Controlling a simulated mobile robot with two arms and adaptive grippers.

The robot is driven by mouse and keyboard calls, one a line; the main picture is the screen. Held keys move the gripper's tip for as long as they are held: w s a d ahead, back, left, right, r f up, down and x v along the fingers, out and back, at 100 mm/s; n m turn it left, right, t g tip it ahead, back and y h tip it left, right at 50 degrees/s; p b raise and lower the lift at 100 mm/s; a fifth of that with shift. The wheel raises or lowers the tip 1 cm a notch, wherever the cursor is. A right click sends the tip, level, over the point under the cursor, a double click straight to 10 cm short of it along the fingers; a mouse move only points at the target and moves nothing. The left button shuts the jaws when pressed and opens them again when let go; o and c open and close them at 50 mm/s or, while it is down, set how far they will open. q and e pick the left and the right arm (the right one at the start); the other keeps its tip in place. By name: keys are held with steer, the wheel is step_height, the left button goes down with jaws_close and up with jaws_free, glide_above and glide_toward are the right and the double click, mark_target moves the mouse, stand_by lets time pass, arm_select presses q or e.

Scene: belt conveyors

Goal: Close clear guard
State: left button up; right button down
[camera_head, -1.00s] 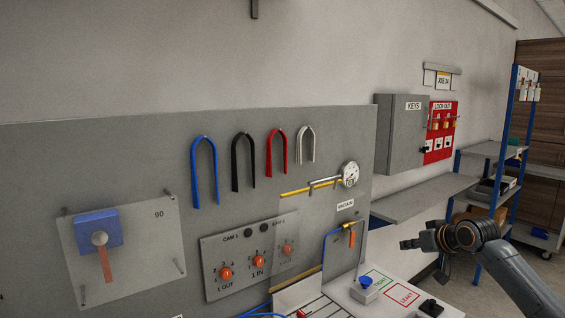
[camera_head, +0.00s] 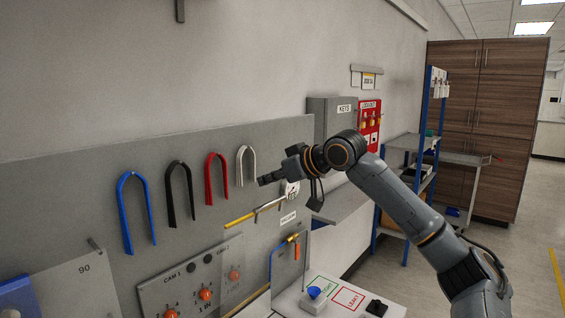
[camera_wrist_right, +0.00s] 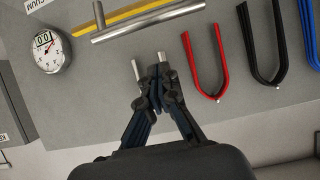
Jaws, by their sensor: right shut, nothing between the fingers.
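A faint see-through sheet (camera_head: 236,268), which looks like the clear guard, lies between an upper yellow strip (camera_head: 240,220) and a lower yellow strip on the grey panel. It overlaps the right-hand orange knob of the CAM switch plate; its exact outline is hard to tell. A steel bar (camera_head: 270,204) crosses the upper strip; the bar also shows in the wrist view (camera_wrist_right: 150,20). My right gripper (camera_head: 263,181) is shut and empty, in front of the panel, above the bar and near the white hook. My left gripper is out of view.
Blue (camera_head: 125,215), black (camera_head: 169,195), red (camera_head: 210,180) and white (camera_head: 240,165) U-shaped hooks hang on the panel. A round gauge (camera_wrist_right: 48,48) sits beside the bar. A bench with a blue button (camera_head: 314,292) lies below. The keys cabinet (camera_head: 325,115) is behind my arm.

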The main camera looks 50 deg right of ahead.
mark_target(274, 219)
steer(key=shift+w+f, duration=0.6)
steer(key=shift+w, duration=0.1)
steer(key=s+f+b, duration=0.2)
steer(key=b, duration=0.1)
steer(key=shift+s+d, duration=0.15)
steer(key=shift+s+f+b, duration=0.1)
steer(key=shift+s+b, duration=0.25)
steer(key=shift+s, duration=0.1)
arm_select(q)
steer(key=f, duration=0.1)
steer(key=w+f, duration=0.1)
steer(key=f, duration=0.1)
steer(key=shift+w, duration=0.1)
